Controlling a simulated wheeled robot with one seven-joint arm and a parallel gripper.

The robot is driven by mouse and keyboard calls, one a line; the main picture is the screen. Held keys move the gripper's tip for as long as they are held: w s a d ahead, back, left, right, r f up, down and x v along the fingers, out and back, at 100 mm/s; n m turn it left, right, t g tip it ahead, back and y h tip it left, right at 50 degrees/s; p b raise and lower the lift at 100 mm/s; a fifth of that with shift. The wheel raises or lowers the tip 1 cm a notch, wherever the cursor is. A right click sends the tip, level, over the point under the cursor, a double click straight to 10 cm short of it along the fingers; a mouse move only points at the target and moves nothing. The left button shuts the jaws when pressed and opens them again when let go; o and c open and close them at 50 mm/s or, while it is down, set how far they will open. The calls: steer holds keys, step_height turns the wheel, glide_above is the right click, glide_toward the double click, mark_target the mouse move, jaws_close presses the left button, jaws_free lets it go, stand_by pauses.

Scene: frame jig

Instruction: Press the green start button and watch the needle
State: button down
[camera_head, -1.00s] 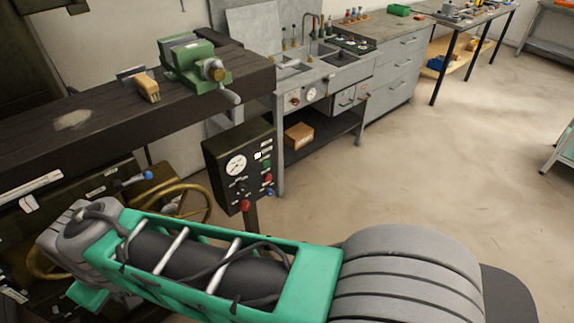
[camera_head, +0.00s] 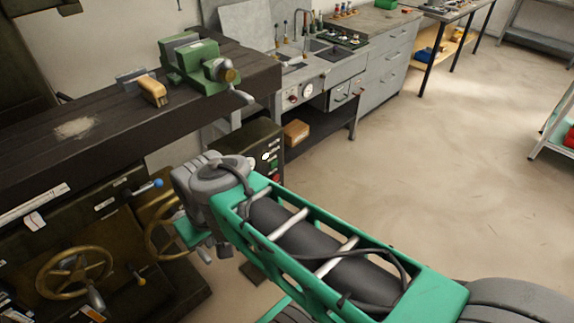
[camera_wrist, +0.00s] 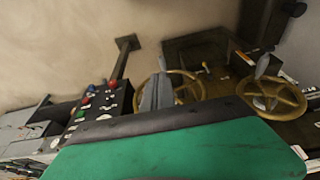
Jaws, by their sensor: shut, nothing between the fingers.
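The dark control panel (camera_head: 262,140) stands past the bench end, its left and lower parts hidden by my arm in the head view. A small green button (camera_head: 274,163) shows at its right side above a red one (camera_head: 277,178). In the wrist view the panel (camera_wrist: 122,100) lies sideways, with red and blue knobs and the green button (camera_wrist: 80,113). A pale round gauge (camera_wrist: 104,117) shows there, but its needle cannot be read. My gripper (camera_wrist: 157,92) shows as grey fingers, shut and empty, apart from the panel in the picture.
A dark bench with a green vise (camera_head: 195,65) and a wooden-handled brush (camera_head: 152,92) is above left. Brass handwheels (camera_head: 75,272) are on the machine at lower left. A grey sink unit (camera_head: 330,70) stands behind. Open floor (camera_head: 430,170) lies right.

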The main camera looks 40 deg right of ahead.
steer(key=w+d+f+m+t+y+b, duration=0.1)
steer(key=w+d+f+m+b, duration=0.25)
steer(key=d, duration=0.25)
steer(key=w+d+f+m+t+b, duration=0.2)
steer(key=w+d+m, duration=0.15)
steer(key=d, duration=0.35)
steer(key=w+d+f+m+t+y+b, duration=0.1)
steer(key=w+d+f+m+b, duration=0.25)
steer(key=d, duration=0.25)
steer(key=s+d+m+t+b, duration=0.1)
steer(key=s+d+m+t, duration=0.1)
steer(key=d, duration=0.6)
steer(key=s+d+m+t+h+b, duration=0.1)
steer(key=s+d+m+t+b, duration=0.1)
steer(key=d+m, duration=0.3)
steer(key=s+d, duration=0.1)
steer(key=d, duration=0.3)
steer(key=shift+s+t+h, duration=0.3)
steer(key=shift+s+t, duration=0.05)
steer(key=shift+t, duration=0.05)
steer(key=shift+d+f+m, duration=0.1)
steer(key=shift+m, duration=0.15)
steer(key=b, duration=0.2)
glide_toward(275, 164)
step_height(275, 164, down, 3)
steer(key=w, duration=0.5)
steer(key=shift+f, duration=0.1)
steer(key=shift+w, duration=0.25)
